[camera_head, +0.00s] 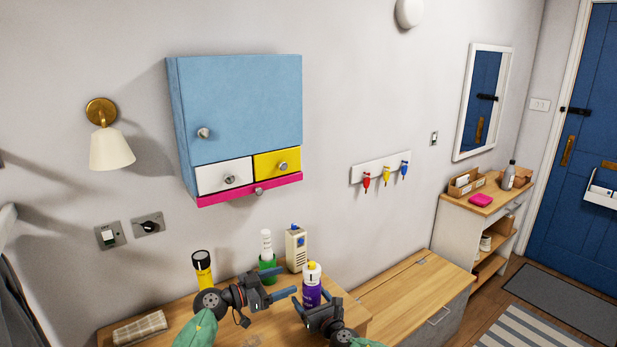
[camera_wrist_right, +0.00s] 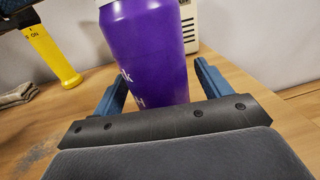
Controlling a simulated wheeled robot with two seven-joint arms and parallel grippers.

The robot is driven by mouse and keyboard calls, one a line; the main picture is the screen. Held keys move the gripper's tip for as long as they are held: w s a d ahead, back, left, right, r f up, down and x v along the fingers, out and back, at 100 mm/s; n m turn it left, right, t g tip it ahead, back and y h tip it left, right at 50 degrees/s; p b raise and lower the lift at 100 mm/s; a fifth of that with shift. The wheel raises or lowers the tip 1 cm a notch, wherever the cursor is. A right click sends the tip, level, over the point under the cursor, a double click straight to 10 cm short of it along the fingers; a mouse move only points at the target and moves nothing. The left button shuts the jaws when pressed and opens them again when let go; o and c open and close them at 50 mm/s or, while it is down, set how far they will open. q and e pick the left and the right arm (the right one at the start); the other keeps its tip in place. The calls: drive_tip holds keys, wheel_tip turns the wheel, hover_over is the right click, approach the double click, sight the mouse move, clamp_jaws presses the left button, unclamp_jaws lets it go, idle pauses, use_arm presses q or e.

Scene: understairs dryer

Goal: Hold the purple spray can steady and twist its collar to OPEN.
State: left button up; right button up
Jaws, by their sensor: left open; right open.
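The purple spray can (camera_head: 312,294) stands upright near the front right of the wooden top, with a white collar (camera_head: 312,273) and a yellow tip. My left gripper (camera_head: 291,282) is open just left of the can, its blue fingers pointing toward the can's upper part. My right gripper (camera_head: 316,300) is open, low at the can's front. The collar's markings are too small to read, and the can's top is cut off there.
A black-and-yellow torch (camera_head: 203,270), a green-based bottle (camera_head: 267,258) and a cream box (camera_head: 296,249) stand behind the grippers. A folded cloth (camera_head: 140,328) lies at the left. A blue wall cabinet (camera_head: 240,110) hangs above. The bench (camera_head: 410,290) to the right is clear.

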drive_tip(key=v, duration=1.1)
drive_tip(key=shift+s, duration=0.25)
drive_tip(key=shift+s+d+r, duration=0.15)
drive_tip(key=shift+r+p, duration=0.35)
drive_tip(key=shift+p, duration=0.05)
use_arm(q)
drive_tip(key=p+v, duration=0.4)
drive_tip(key=v, duration=0.5)
drive_tip(key=shift+p, duration=0.4)
use_arm(e)
wheel_tip(320, 180, up, 5)
drive_tip(key=shift+f, duration=0.15)
drive_tip(key=shift+d, duration=0.1)
drive_tip(key=v, duration=0.9)
